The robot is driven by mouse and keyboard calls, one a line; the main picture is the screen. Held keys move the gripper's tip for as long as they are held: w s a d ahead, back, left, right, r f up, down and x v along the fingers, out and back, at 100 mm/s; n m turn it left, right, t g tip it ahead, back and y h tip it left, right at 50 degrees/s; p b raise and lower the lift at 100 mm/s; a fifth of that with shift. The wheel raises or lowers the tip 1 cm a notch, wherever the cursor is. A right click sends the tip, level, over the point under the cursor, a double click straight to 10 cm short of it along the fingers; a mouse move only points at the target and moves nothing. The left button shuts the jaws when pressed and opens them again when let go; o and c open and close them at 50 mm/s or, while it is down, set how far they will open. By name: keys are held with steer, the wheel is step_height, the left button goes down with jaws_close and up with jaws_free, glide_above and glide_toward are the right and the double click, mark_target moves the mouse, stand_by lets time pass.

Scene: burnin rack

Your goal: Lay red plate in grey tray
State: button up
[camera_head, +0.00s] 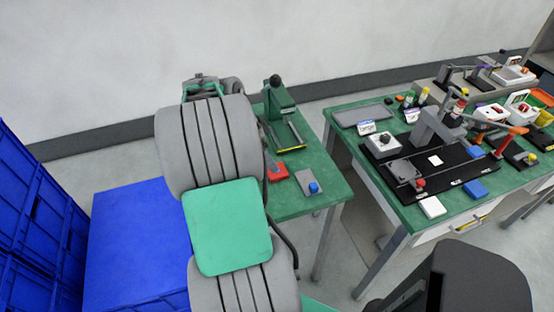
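A small red piece (277,172), which may be the red plate, lies on the left green bench, left of a grey plate with a blue knob. A flat grey tray (350,116) with a low rim lies at the back left corner of the right green bench. It looks empty. My grey arm with a green panel rises through the middle of the view, left of the left bench. Its far end is beside that bench's back. My gripper's fingers do not show, so whether it holds anything is hidden.
The left bench (295,206) carries a green press (280,105) and the blue-knobbed plate (309,182). The right bench (398,205) is crowded with fixtures on a black base. Blue crates (135,240) stand at left. A dark seat-like shape (480,280) is at lower right.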

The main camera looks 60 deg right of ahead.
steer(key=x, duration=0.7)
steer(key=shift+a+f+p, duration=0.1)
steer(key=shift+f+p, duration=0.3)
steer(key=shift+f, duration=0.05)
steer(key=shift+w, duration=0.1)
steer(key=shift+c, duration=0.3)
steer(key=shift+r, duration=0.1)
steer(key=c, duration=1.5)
